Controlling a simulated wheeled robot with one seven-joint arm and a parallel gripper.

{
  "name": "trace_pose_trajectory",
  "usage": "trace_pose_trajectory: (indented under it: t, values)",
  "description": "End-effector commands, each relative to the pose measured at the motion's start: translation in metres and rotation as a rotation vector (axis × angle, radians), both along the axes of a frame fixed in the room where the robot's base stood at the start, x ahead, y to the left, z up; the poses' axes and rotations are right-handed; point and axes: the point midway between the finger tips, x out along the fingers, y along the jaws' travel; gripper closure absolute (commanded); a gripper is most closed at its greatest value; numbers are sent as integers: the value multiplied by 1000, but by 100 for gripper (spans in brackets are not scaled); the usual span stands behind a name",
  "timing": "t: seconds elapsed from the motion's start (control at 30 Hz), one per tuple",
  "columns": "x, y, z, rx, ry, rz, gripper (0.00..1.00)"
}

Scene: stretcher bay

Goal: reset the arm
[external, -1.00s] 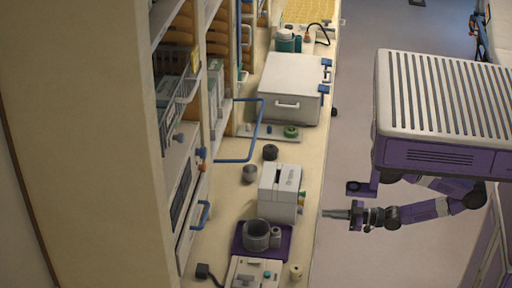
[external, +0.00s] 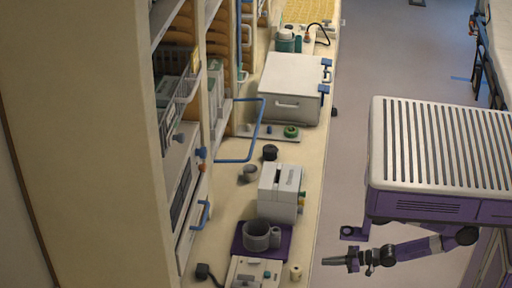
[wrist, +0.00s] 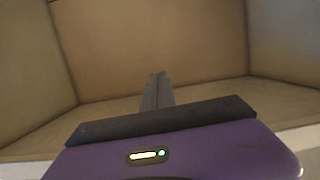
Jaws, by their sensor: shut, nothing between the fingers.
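My gripper (external: 340,261) is over the floor aisle at the right of the counter, pointing left toward the counter's front edge. It is apart from the counter and carries nothing. My arm is bent and folded beneath my purple and white body in the external view. In the wrist view my gripper's fingers (wrist: 157,90) are together with nothing between them, and plain tan panels fill the view ahead of them.
The counter (external: 318,190) holds a white slotted box (external: 280,195), a grey mug (external: 258,238) on a purple mat (external: 286,246), and a large white case (external: 288,85). Shelves stand behind it at the left. The floor aisle (external: 375,60) is clear further back.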

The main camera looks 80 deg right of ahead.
Motion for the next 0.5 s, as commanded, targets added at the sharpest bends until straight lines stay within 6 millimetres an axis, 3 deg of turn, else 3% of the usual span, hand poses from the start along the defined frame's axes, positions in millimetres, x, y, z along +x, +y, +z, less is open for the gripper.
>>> trace_pose_trajectory:
  t: [0.03, 0.2, 0.5]
  values:
    - [0, 1, -11, 7, 6, -3, 100]
    - [-2, 2, -26, 29, 22, -10, 100]
    - [-2, 2, 10, 30, 22, -10, 100]
